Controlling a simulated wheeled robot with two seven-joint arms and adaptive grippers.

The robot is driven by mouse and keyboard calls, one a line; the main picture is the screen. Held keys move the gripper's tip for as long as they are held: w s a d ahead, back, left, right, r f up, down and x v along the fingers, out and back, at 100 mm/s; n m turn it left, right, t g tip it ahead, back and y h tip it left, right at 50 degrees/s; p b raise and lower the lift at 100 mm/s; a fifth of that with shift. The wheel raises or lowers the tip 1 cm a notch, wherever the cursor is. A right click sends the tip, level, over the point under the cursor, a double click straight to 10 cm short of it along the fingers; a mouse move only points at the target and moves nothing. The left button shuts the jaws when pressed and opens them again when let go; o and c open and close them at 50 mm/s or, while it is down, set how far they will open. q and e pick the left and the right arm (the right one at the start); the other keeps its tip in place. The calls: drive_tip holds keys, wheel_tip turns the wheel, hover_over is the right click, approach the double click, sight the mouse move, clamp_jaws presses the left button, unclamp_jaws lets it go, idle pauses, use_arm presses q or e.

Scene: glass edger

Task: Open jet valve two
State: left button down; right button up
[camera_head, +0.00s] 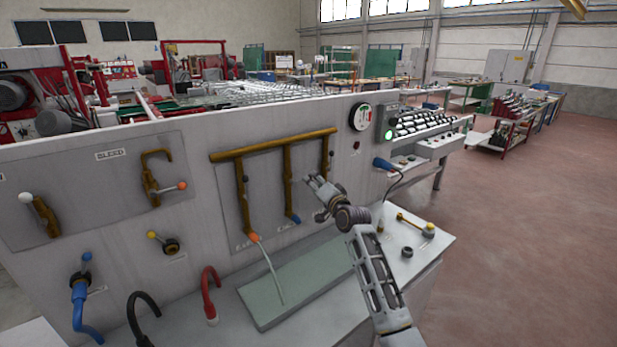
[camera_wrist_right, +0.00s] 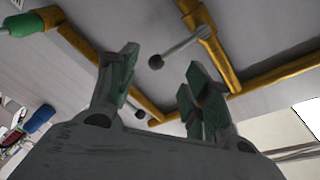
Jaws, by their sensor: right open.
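A brass pipe manifold (camera_head: 272,146) with downward branches is on the grey front panel. One branch (camera_head: 241,195) ends in an orange tip, the middle branch (camera_head: 288,180) in a blue tip. The labels below are too small to read, so I cannot tell which valve is two. In the right wrist view, a grey lever with a dark ball knob (camera_wrist_right: 155,62) reaches out from a brass pipe (camera_wrist_right: 210,50); a second dark knob (camera_wrist_right: 140,113) shows lower. My right gripper (camera_head: 311,181) is open in front of the panel, right of the middle branch; its fingers (camera_wrist_right: 160,80) are empty. My left gripper is out of view.
A white-knobbed lever (camera_head: 25,198), an orange-knobbed lever (camera_head: 182,186) and a yellow-knobbed lever (camera_head: 152,235) are on the left. A grey-green plate (camera_head: 290,290) lies on the ledge below. A blue-handled tool (camera_head: 382,164) hangs right of my gripper.

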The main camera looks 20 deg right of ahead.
sight(309, 176)
drive_tip(key=shift+w+a+p, duration=0.2)
drive_tip(key=shift+w, duration=1.2)
drive_tip(key=shift+w+a+p, duration=0.15)
drive_tip(key=shift+w+a, duration=0.05)
drive_tip(key=shift+w, duration=1.15)
